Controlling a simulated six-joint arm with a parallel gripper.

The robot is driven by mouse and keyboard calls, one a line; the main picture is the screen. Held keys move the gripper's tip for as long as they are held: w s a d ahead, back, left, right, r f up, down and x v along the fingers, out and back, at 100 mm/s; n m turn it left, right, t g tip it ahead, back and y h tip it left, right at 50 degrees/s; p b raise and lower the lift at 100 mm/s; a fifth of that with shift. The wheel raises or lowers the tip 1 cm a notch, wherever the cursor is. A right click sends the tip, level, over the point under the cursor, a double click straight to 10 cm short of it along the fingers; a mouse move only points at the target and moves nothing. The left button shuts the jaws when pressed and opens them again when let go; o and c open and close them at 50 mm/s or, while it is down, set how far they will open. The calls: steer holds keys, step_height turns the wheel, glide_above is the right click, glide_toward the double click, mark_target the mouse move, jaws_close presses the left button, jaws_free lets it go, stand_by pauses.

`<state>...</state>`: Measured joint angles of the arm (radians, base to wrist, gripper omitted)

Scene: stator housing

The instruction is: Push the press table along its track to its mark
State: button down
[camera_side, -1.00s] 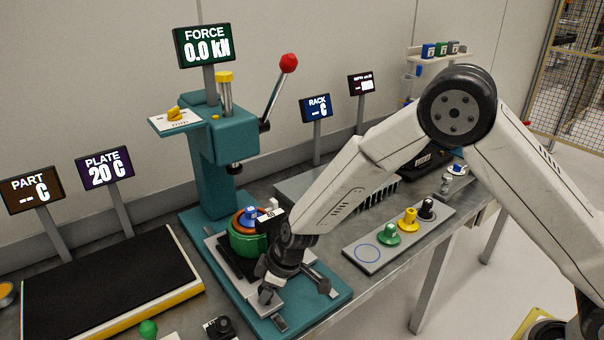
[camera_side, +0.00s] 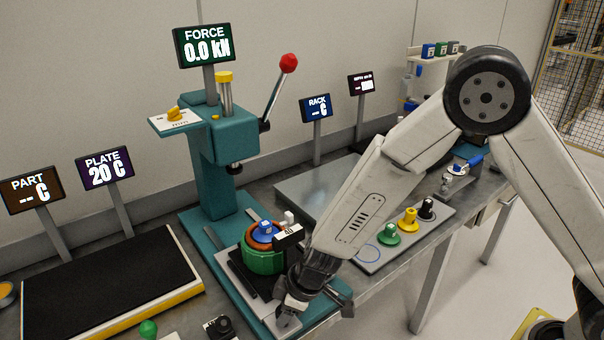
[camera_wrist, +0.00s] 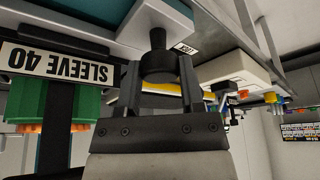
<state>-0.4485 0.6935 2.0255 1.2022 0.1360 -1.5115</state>
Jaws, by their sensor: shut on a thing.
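The press table (camera_side: 238,277) is a flat sliding plate on the teal press base, drawn out in front of the press column. A green stator housing (camera_side: 262,262) with an orange ring and a blue-topped piece stands on it. My gripper (camera_side: 289,306) is at the table's front end, low over the base. In the wrist view, my gripper's fingers (camera_wrist: 158,85) are shut around a black knob (camera_wrist: 158,58) on the table's front. A "SLEEVE 40" label (camera_wrist: 55,60) shows beside the green housing (camera_wrist: 70,104). My wrist hides part of the table's front, and its mark cannot be made out.
The teal press (camera_side: 222,135) with its red-knobbed lever (camera_side: 288,64) stands behind the table. A tray with green, yellow and black knobbed pieces (camera_side: 409,220) lies to the right. A black plate (camera_side: 110,285) lies left. Bare track (camera_side: 238,222) shows behind the table.

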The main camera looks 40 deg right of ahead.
steer(key=shift+a, duration=0.15)
steer(key=shift+c, duration=1)
jaws_free()
steer(key=shift+r, duration=0.1)
steer(key=v, duration=0.7)
steer(key=shift+r, duration=0.25)
steer(key=shift+s, duration=0.1)
